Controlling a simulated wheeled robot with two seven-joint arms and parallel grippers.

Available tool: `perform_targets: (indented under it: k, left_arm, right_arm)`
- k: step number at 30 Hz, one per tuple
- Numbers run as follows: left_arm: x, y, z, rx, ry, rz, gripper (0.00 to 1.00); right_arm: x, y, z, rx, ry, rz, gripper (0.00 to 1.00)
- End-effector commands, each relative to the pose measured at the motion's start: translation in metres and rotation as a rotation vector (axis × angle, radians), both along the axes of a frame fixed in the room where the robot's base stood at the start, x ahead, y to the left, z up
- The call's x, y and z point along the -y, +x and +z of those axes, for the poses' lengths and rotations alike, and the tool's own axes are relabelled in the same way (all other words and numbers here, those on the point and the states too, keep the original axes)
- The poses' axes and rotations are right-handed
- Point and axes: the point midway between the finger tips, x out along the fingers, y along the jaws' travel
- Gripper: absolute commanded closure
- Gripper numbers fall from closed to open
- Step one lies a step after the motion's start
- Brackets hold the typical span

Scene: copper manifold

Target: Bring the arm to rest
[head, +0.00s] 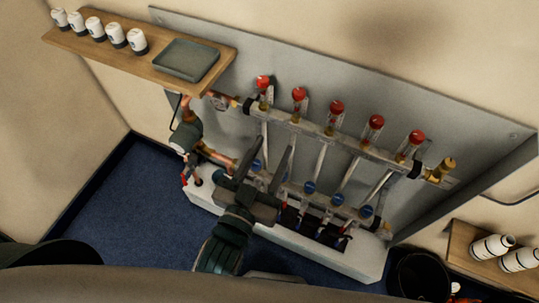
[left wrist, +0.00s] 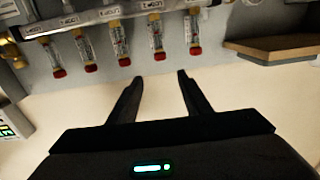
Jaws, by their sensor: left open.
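My left gripper (head: 264,172) is in the middle of the head view, in front of the copper manifold. Its two fingers are apart and nothing is between them. In the left wrist view the open fingers (left wrist: 161,78) point toward the wall and the manifold's red-capped flow meters. The manifold's upper bar (head: 318,131) carries several red-capped meters, and a lower row has blue caps (head: 309,187). The gripper hides part of the lower row. Whether the gripper touches the manifold, I cannot tell. My right gripper is not in view.
A wooden shelf (head: 139,54) at upper left holds several white-and-dark cylinders (head: 92,26) and a grey tray (head: 187,59). A pump (head: 186,139) sits at the manifold's left. A black bucket (head: 420,274) and a right-hand shelf with white bottles (head: 492,246) stand at lower right. Blue floor is clear at left.

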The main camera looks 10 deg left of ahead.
Motion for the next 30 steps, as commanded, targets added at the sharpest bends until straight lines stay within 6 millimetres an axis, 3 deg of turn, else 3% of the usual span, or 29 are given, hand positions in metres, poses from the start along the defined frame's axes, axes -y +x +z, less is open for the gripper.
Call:
perform_targets:
  k: [23,26,30]
  left_arm:
    - [-0.001,-0.004,-0.004,-0.006,0.003,-0.001,0.56]
    - [0.002,-0.002,-0.017,-0.024,0.012,-0.006,0.56]
    - [0.008,0.002,-0.059,-0.084,0.036,-0.022,0.56]
  right_arm:
    - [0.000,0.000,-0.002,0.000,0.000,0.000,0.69]
    - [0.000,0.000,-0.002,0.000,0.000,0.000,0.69]
    - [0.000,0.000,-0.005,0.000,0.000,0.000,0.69]
